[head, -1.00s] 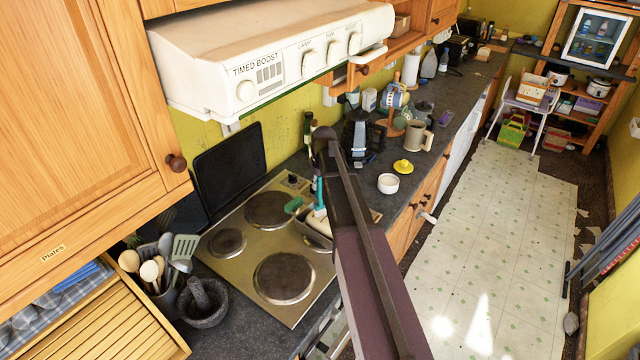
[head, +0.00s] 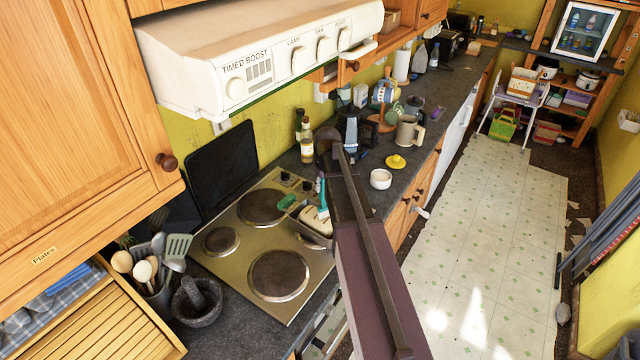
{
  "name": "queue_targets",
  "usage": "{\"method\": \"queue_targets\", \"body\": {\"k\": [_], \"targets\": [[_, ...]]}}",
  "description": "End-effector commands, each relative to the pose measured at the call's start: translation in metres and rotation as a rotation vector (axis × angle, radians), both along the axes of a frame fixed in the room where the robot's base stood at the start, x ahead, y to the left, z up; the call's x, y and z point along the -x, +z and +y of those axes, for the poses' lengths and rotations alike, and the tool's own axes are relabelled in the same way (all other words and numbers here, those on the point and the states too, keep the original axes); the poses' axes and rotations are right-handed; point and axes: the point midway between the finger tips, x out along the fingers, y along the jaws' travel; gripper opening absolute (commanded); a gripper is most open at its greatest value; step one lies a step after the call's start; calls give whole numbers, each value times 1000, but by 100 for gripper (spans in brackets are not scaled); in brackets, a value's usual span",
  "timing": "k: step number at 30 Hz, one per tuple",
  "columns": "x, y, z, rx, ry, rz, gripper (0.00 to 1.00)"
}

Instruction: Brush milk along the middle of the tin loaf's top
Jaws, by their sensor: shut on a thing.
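The tin loaf (head: 313,222), pale on top, sits in a grey tin (head: 309,237) at the right side of the hob. A brush with a teal handle (head: 322,192) stands nearly upright over the loaf, its lower end at the loaf's top. Whether it touches cannot be made out. My gripper (head: 331,186) is shut on the brush, mostly hidden by my dark arm, which crosses from the lower right. A small white bowl (head: 381,179) stands on the counter right of my arm; its contents look white. A green object (head: 287,202) lies by the tin's left end.
The hob (head: 235,262) has several plates. A yellow object (head: 396,162), a mug (head: 409,132), a moka pot (head: 352,128) and bottles (head: 306,142) stand behind. A mortar (head: 197,300) and utensils are at front left. The extractor hood (head: 255,55) overhangs the hob.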

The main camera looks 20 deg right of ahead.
Motion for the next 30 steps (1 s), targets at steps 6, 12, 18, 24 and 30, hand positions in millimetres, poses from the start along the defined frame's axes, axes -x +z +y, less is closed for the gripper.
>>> {"method": "queue_targets", "body": {"k": [6, 12, 18, 24, 30], "targets": [[0, 0, 0, 0, 0, 0, 0], [0, 0, 0, 0, 0, 0, 0], [0, -1, 0, 0, 0, 0, 0], [0, -1, 0, 0, 0, 0, 0], [-6, -1, 3, 0, 0, 0, 0]]}}
